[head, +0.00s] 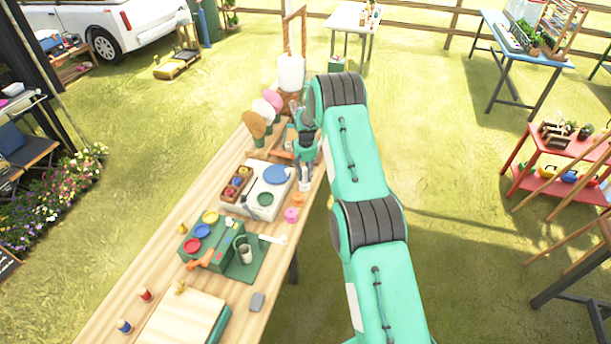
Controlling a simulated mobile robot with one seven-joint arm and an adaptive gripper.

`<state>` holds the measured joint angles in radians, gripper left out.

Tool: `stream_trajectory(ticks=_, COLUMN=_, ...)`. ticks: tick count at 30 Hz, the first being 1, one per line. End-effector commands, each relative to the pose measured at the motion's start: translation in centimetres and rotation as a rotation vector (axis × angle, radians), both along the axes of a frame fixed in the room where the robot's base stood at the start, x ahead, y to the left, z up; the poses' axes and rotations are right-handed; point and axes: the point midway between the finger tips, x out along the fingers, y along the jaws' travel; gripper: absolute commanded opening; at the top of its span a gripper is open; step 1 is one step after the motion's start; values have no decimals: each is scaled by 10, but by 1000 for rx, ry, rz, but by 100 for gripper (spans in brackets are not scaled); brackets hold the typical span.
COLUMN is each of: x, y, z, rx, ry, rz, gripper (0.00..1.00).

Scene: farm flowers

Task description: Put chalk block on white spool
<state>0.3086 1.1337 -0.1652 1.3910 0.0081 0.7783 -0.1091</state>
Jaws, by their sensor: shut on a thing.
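My gripper (304,174) is over the right edge of the long wooden table, pointing down and shut on a small pale thing, most likely the chalk block, which the fingers mostly hide. The white spool (305,187) appears as a small white round piece right below the fingertips, in line with an orange spool (298,199) and a pink spool (291,214). I cannot tell whether the held piece touches the white spool.
Left of my gripper is a white box with round pads (237,207). Paddle-shaped tools (255,125) and a wooden stand rise behind.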

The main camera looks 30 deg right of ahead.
Motion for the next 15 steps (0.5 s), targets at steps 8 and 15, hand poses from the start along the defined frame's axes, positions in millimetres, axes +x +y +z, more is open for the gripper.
stream_trajectory(ticks=8, x=0, y=0, z=-2, rx=0, ry=-1, rz=0, gripper=0)
stream_trajectory(ticks=15, x=0, y=0, z=-5, rx=0, ry=0, rz=0, gripper=31)
